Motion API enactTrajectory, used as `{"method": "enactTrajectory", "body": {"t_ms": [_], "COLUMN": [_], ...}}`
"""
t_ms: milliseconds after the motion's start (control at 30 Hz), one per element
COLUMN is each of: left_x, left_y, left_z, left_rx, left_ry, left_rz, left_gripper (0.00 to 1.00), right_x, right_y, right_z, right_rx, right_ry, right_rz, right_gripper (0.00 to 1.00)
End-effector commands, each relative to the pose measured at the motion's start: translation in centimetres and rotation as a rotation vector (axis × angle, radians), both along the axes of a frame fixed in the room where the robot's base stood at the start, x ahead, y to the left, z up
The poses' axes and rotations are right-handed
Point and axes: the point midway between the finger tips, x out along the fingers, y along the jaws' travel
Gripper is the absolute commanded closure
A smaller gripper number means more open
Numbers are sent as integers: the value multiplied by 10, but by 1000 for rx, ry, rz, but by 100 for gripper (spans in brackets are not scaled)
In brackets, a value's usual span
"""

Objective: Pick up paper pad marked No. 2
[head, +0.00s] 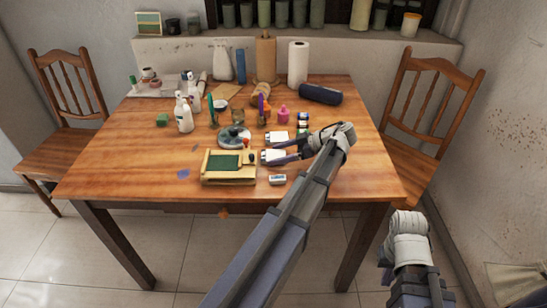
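Two small white pads lie near the table's front middle: one at the back (277,138) and one in front (273,157). Their markings are too small to read, so I cannot tell which is No. 2. My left gripper (276,150) reaches in from the right, low over the table. Its two dark fingers are spread apart beside the pads, with no object clearly between them. Whether they touch a pad I cannot tell. My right gripper (387,264) is at the lower right, off the table's front right corner; its fingers are not clear.
A wooden frame with a green panel (228,167) stands left of the pads. A small white block (277,179) lies in front. Behind are a grey round dish (234,136), a pink bottle (283,115) and small jars (303,122). The table's right front (365,180) is clear.

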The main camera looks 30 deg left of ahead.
Motion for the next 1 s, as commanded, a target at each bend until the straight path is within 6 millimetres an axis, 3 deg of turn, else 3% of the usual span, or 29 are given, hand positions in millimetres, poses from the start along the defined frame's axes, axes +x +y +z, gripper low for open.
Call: {"method": "enactTrajectory", "body": {"t_ms": [67,500,833,867,1000], "left_x": [0,0,0,0,0], "left_y": [0,0,0,0,0], "left_z": [0,0,1,1,8], "left_rx": [0,-1,-1,-1,-1], "left_ry": [0,0,0,0,0], "left_rz": [0,0,0,0,0], "left_gripper": [33,82,83,93,93], "right_x": [0,0,0,0,0], "right_y": [0,0,0,0,0], "right_z": [0,0,1,1,8], "right_rx": [0,0,0,0,0], "right_ry": [0,0,0,0,0], "right_rz": [0,0,0,0,0], "right_gripper": [100,100,100,100,100]}}
